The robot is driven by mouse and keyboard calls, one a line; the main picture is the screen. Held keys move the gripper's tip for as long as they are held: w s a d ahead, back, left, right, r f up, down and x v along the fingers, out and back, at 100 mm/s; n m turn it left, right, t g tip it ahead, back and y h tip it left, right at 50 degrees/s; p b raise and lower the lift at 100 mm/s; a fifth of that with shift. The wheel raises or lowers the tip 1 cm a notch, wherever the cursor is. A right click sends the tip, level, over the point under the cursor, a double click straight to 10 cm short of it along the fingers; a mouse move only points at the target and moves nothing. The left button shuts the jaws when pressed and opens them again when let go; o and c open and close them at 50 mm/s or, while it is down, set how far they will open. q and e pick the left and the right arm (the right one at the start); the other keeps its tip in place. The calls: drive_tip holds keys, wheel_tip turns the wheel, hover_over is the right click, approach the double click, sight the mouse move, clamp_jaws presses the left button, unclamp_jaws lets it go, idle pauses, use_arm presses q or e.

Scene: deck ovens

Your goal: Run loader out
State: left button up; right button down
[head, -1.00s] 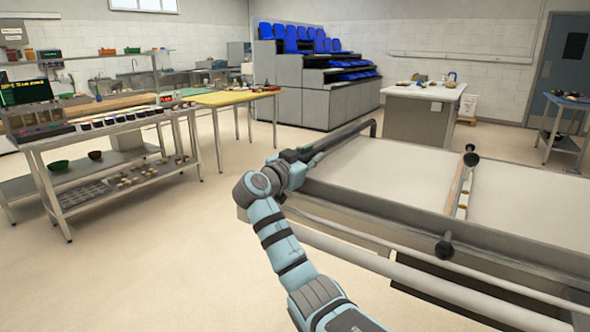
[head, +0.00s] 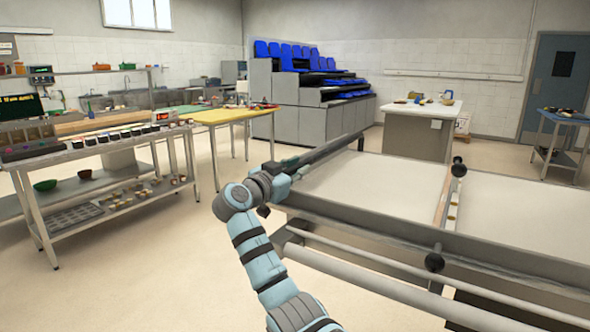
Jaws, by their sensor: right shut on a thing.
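The loader (head: 370,182) fills the right of the head view. It has two pale flat belt surfaces in a grey metal frame, with a narrow strip and dark round knobs between them. A long pale bar (head: 370,281) runs along its near side. My right gripper (head: 288,172) is at the loader's left end, shut on the dark side bar (head: 325,149). Its fingertips are partly hidden against the bar, so the exact grip is hard to see. My right arm reaches up from the bottom of the view. My left gripper is not in view.
A metal shelf table (head: 95,158) with bowls and small containers stands at the left. A yellow-topped table (head: 225,115) and tiered blue seats (head: 300,52) are behind. A grey island (head: 417,138) stands beyond the loader. Open floor lies left of my arm.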

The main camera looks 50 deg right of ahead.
drive_tip(key=shift+r, duration=0.2)
drive_tip(key=c, duration=1.4)
unclamp_jaws()
drive_tip(key=shift+w, duration=0.1)
drive_tip(key=shift+c, duration=0.2)
drive_tip(key=shift+w+f, duration=0.25)
drive_tip(key=s+a, duration=0.2)
drive_tip(key=a, duration=1)
